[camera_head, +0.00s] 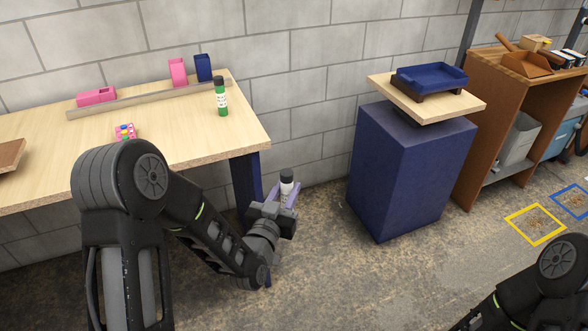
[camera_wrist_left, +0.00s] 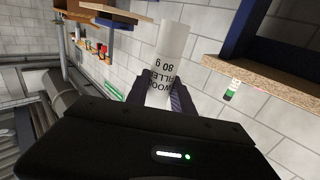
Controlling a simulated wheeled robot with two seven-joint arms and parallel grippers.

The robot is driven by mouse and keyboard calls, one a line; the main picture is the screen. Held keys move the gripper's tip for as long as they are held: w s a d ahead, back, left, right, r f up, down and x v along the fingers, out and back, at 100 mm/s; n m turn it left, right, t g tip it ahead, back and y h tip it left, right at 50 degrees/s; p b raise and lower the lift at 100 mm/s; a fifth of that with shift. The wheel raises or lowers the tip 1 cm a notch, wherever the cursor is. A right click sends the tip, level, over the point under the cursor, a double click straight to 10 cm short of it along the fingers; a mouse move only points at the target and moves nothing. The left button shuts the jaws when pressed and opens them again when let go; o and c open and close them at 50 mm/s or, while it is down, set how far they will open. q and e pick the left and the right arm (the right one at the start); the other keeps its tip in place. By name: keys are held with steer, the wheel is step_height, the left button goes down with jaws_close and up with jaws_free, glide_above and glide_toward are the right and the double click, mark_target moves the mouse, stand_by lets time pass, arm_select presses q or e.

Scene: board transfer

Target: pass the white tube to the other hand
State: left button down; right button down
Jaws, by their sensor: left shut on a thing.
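The white tube (camera_head: 287,186) with a black cap stands upright in the jaws of my left gripper (camera_head: 282,198), beyond the front right corner of the workbench. In the left wrist view the white tube (camera_wrist_left: 170,62) shows black "wood filler 80 g" lettering, and the fingers of my left gripper (camera_wrist_left: 161,97) are shut on its lower part. My right arm shows only at the bottom right of the head view; its gripper is out of view.
The wooden workbench (camera_head: 190,141) holds a green bottle (camera_head: 220,98), pink bins (camera_head: 97,96) and a dark blue bin (camera_head: 203,68). A blue pedestal (camera_head: 405,170) carries a board with a blue tray (camera_head: 430,77). The floor between bench and pedestal is clear.

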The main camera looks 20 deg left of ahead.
arm_select(q)
steer(key=s+d+f+m+g+h, duration=0.1)
steer(key=s+d+m+g+h, duration=0.3)
steer(key=d+m+g+h, duration=0.1)
steer(key=s+d+f+m+g+h, duration=0.1)
steer(key=s+d+m+g+h, duration=0.3)
steer(key=d+m+h, duration=0.3)
steer(key=d+h, duration=0.3)
steer(key=d, duration=0.2)
steer(key=shift+f+g, duration=0.3)
steer(key=shift+g, duration=0.1)
arm_select(e)
steer(key=c, duration=2.1)
jaws_free()
